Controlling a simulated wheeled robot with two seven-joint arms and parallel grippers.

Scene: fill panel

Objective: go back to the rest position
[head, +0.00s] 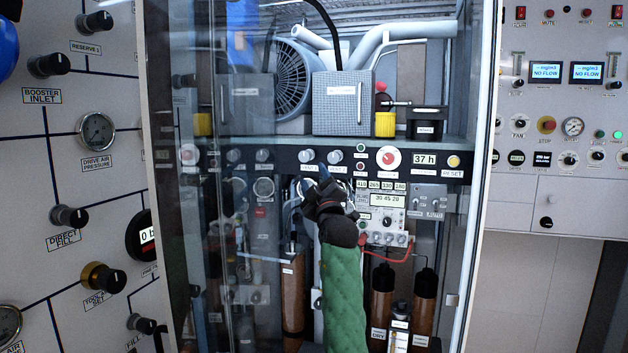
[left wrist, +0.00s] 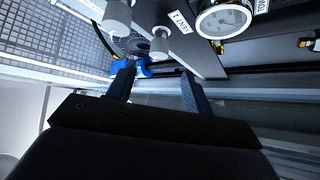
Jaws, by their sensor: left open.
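My left gripper (head: 316,182) is at the end of my green-sleeved arm, in front of the open part of the cabinet in the head view. Its fingertips appear just below the grey vent knobs (head: 306,156) on the black control strip (head: 400,171). In the left wrist view the two fingers of my left gripper (left wrist: 157,75) stand apart with nothing between them. A grey knob (left wrist: 160,42) is just beyond the gap; I cannot tell whether a finger touches it. My right gripper is in neither view.
A glass door or pane (head: 235,250) covers the cabinet's left side, and a metal frame edge (head: 482,180) bounds its right. Brown cylinders (head: 424,300) and a red hose (head: 395,255) are right of my forearm. A wall panel with knobs (head: 70,216) stands left.

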